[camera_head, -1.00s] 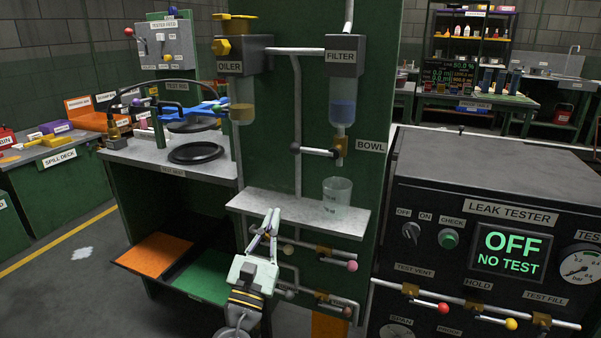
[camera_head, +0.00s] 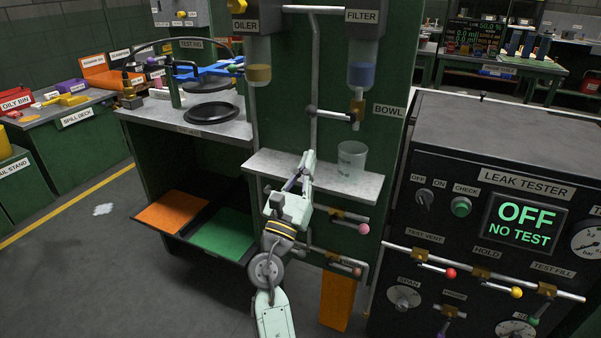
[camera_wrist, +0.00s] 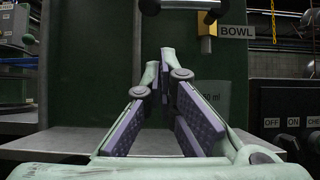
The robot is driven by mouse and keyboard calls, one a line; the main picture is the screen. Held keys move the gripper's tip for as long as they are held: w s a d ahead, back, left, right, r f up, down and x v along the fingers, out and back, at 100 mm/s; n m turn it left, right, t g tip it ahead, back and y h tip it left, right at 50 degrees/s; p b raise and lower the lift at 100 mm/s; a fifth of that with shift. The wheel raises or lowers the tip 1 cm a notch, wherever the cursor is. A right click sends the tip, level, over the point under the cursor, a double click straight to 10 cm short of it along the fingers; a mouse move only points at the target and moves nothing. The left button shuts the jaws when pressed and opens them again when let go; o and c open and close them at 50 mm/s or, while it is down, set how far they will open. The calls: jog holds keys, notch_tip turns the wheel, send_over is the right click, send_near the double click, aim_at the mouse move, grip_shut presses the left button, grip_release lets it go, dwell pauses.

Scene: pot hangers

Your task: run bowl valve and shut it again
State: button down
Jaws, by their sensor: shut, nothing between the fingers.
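The bowl valve (camera_head: 357,108) is a brass body under the filter (camera_head: 362,62), whose clear bowl holds blue liquid. A lever with a dark knob (camera_head: 312,112) reaches left from it, level. The valve also shows in the wrist view (camera_wrist: 207,28), beside the BOWL label. A clear beaker (camera_head: 351,160) stands on the grey shelf (camera_head: 262,163) below the valve; I cannot tell if it holds liquid. My gripper (camera_head: 308,161) is shut and empty, at the shelf, left of the beaker and below the lever. In the wrist view its fingertips (camera_wrist: 167,55) point at the green panel.
The oiler (camera_head: 258,62) with yellow liquid hangs left of the filter. Pipes with small valves (camera_head: 345,219) run below the shelf. The leak tester (camera_head: 500,220) stands close on the right, its screen reading OFF, NO TEST. Open floor (camera_head: 75,260) lies at left.

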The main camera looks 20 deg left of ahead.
aim_at(309, 111)
jog(key=w+r+p, duration=0.2)
jog(key=w+r, duration=0.1)
jog(key=r, duration=0.2)
jog(key=shift+w+r+p, duration=0.3)
jog(key=shift+r+p, duration=0.1)
